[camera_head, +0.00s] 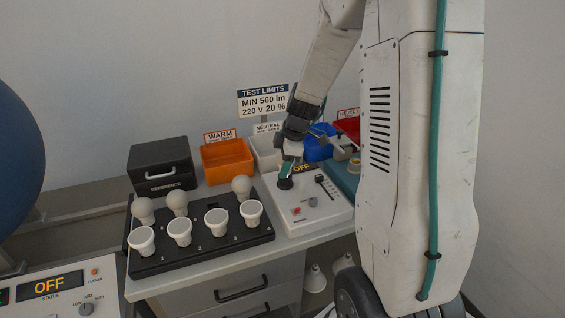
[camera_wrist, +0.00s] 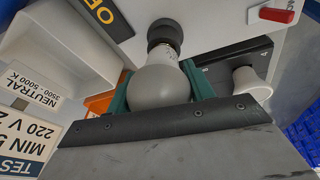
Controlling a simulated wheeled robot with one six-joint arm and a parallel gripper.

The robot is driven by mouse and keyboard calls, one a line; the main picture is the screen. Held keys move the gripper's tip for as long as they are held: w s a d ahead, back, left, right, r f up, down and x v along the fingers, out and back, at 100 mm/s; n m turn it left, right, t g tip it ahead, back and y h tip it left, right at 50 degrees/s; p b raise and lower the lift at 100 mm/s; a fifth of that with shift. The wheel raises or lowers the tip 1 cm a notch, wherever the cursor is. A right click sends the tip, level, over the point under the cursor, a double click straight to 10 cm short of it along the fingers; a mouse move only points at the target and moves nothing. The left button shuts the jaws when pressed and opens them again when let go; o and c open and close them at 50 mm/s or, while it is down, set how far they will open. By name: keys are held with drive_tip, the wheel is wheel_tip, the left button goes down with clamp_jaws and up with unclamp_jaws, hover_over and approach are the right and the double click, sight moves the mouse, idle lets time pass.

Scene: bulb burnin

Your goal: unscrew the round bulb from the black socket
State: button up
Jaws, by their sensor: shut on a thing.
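The round bulb (camera_wrist: 160,88) is pale grey, and its metal neck meets the black socket (camera_wrist: 163,32) in the wrist view. The socket also shows on top of the white tester (camera_head: 312,208) in the head view. My gripper (camera_wrist: 158,82) is shut on the bulb, with one green finger on each side of its globe. In the head view my gripper (camera_head: 288,169) points down right above the socket. There the fingers mostly hide the bulb. I cannot tell how far the bulb is threaded in.
A black rack (camera_head: 203,256) left of the tester holds several round and reflector bulbs. Behind stand a black reference case (camera_head: 161,168), an orange WARM bin (camera_head: 228,161), a white NEUTRAL bin (camera_head: 264,152), a blue bin (camera_head: 318,150) and a red REJECT bin (camera_head: 348,127).

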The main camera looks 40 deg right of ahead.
drive_tip(key=n, duration=0.3)
drive_tip(key=n+g+y, duration=0.1)
drive_tip(key=n, duration=0.2)
drive_tip(key=shift+s+a, duration=0.15)
drive_tip(key=shift+s, duration=0.05)
drive_tip(key=n, duration=0.2)
drive_tip(key=n+g, duration=0.1)
drive_tip(key=n, duration=0.2)
drive_tip(key=shift+s+a+n+g+y, duration=0.25)
drive_tip(key=shift+n+g+y, duration=0.05)
drive_tip(key=shift+g+y, duration=0.1)
drive_tip(key=o, duration=0.9)
drive_tip(key=shift+a, duration=0.1)
drive_tip(key=shift+c, duration=0.2)
